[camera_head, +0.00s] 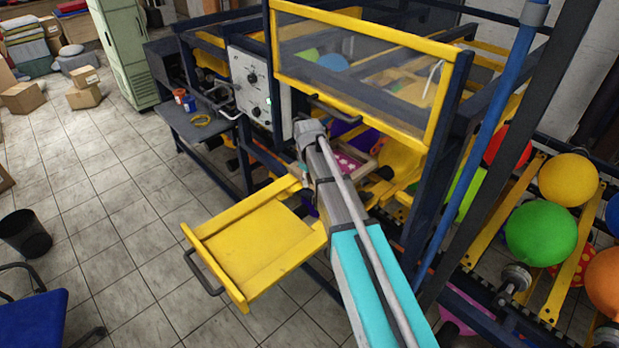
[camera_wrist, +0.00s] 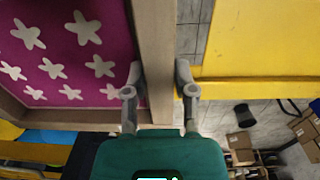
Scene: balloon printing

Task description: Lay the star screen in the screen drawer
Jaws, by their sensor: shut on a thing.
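The star screen is a magenta sheet with white stars in a pale wooden frame. In the head view the star screen (camera_head: 346,160) shows beyond my arm, under the clear guard, partly hidden by the arm. In the wrist view the star screen (camera_wrist: 55,55) fills the upper left. My gripper (camera_wrist: 158,88) is shut on one side bar of its frame, a finger on each side. The yellow screen drawer (camera_head: 250,240) is pulled out, and its visible bed is bare. Part of the drawer (camera_wrist: 260,45) also shows at the right in the wrist view, apart from the screen.
The yellow-framed clear guard (camera_head: 360,70) stands raised over the machine. A control box (camera_head: 250,85) with dials is to its left. Balloons (camera_head: 541,233) sit at the right. A black bin (camera_head: 25,234) and blue chair (camera_head: 30,315) are on the left. Tiled floor before the drawer is clear.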

